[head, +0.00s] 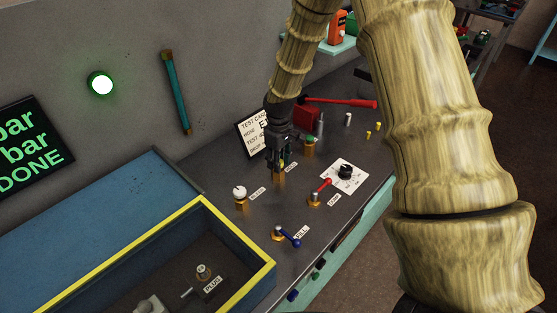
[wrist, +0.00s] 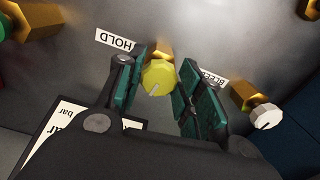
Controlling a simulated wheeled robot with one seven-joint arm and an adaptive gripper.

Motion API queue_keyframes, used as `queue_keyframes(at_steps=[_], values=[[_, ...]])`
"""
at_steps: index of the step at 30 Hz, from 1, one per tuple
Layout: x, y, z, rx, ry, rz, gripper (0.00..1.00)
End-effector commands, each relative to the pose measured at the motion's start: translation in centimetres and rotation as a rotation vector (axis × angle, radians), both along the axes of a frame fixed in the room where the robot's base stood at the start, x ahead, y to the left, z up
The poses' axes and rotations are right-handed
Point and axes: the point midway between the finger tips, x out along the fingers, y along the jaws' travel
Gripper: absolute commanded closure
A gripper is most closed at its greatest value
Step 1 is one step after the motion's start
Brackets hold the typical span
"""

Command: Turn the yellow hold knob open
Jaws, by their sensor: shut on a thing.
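The yellow hold knob (wrist: 158,77) is round, with a pale line on its face, and sits on a brass fitting beside the "HOLD" label (wrist: 115,40). My gripper (wrist: 157,88) points down at it, with a green-padded finger on each side, shut on the knob. In the wrist view the pale line runs slantwise, toward the lower left. In the head view my gripper (head: 279,158) stands over the brass fitting (head: 279,177) and hides most of the knob.
A white bleed knob (head: 240,192) stands to the left. A red-handled valve (head: 319,192), a blue-handled valve (head: 288,237) and a black dial (head: 345,172) are on the bench nearby. A test card (head: 253,132) stands behind my gripper. A yellow-rimmed bin (head: 235,228) is at front left.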

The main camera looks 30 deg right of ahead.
Motion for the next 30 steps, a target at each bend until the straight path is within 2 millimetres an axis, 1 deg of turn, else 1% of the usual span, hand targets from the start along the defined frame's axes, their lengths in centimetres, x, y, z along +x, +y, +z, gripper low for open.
queue_keyframes(at_steps=[6,12,28,29,30], values=[[0.16,-0.02,0.12,0.001,-0.003,0.113,0.88],[0.17,-0.04,0.11,0.000,-0.003,0.170,0.88],[0.17,-0.06,0.10,0.000,-0.002,0.190,0.88],[0.17,-0.06,0.10,0.000,-0.002,0.190,0.59],[0.16,-0.06,0.10,0.000,-0.002,0.189,0.51]])
